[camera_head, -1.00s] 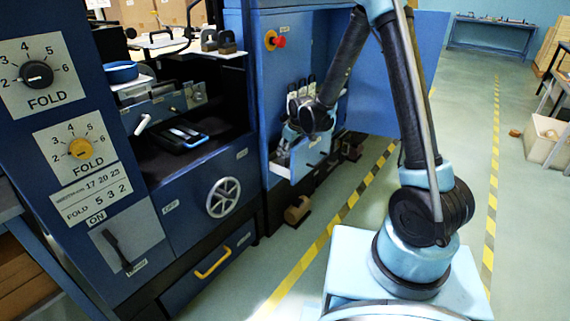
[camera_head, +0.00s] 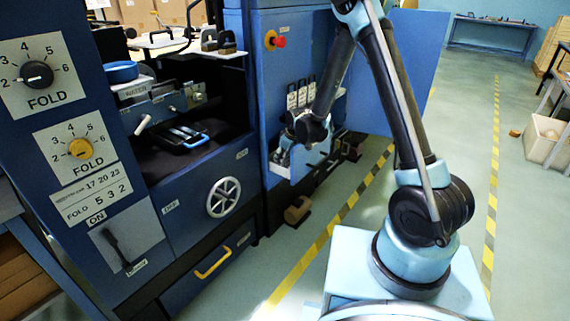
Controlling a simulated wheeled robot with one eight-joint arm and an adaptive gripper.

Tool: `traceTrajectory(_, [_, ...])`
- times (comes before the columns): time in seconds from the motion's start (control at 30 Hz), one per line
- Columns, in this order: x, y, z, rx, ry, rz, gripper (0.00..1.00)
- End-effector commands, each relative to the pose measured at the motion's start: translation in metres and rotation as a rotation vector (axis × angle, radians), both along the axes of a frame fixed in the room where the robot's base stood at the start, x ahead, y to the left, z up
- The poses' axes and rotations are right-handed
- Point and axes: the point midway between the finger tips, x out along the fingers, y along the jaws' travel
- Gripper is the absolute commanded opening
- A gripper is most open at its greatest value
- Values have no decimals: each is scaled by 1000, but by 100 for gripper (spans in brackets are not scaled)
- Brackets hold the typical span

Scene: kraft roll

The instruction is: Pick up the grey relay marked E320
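Several slim grey upright units with pale labels stand in a row inside the open blue cabinet; one is the grey relay (camera_head: 302,94) in the middle of the row. Their markings are too small to read, so I cannot tell which is E320. My gripper (camera_head: 284,154) is below and in front of this row, low over the pulled-out drawer (camera_head: 311,164). My wrist and the drawer front hide much of the gripper. Whether its fingers are open or shut, or hold anything, does not show.
The open cabinet door (camera_head: 414,70) stands to the right of my arm. A red button (camera_head: 279,42) is on the cabinet's front. A handwheel (camera_head: 223,197) and a yellow handle (camera_head: 213,263) are on the machine at left. A brown roll (camera_head: 298,211) lies on the floor. The striped aisle is clear.

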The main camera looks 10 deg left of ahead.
Motion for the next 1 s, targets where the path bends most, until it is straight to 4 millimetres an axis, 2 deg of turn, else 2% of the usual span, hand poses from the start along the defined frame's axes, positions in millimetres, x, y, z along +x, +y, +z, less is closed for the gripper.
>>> traceTrajectory(0.07, [0,0,0,0,0,0,50])
traceTrajectory(0.2, [0,0,0,0,0,0,19])
traceTrajectory(0.23, [0,0,0,0,0,0,14])
traceTrajectory(0.57, [-1,0,1,0,0,0,14])
traceTrajectory(0.6, [-2,0,2,0,0,0,10])
traceTrajectory(0.67, [-4,0,4,0,0,1,10])
traceTrajectory(0.77, [-9,0,12,0,0,1,9])
traceTrajectory(1.0, [-8,0,44,0,0,0,9])
